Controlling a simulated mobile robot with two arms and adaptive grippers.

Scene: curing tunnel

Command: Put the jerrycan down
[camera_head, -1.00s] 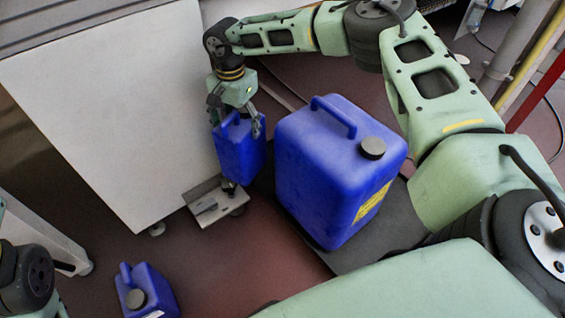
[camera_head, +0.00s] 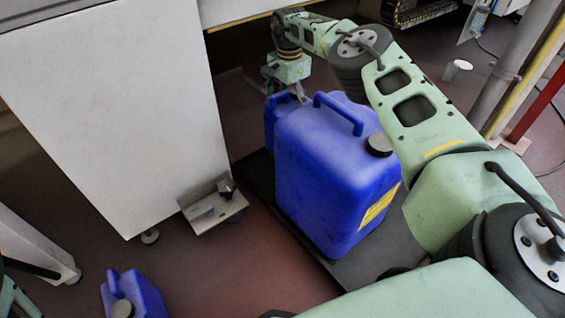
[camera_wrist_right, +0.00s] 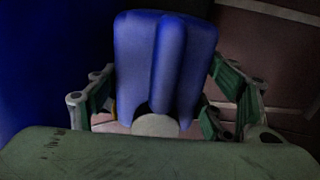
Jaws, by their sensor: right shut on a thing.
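My right gripper (camera_head: 287,88) is shut on a small blue jerrycan (camera_head: 274,112), reaching down on it from above. In the head view this can is mostly hidden behind a large blue jerrycan (camera_head: 325,170) with a black cap. In the right wrist view the held can (camera_wrist_right: 165,60) is between the fingers, its round pale cap near the palm. The large can stands upright on a dark flat platform (camera_head: 362,262). I cannot tell whether the held can's base touches the platform. My left gripper does not show.
Another small blue jerrycan (camera_head: 147,292) is on the reddish floor at the lower left. A white cabinet (camera_head: 110,110) stands at the left, with a metal foot bracket (camera_head: 212,207) beside it. Pipes (camera_head: 520,80) rise at the right. A small white cup-like thing (camera_head: 457,69) is on the floor behind.

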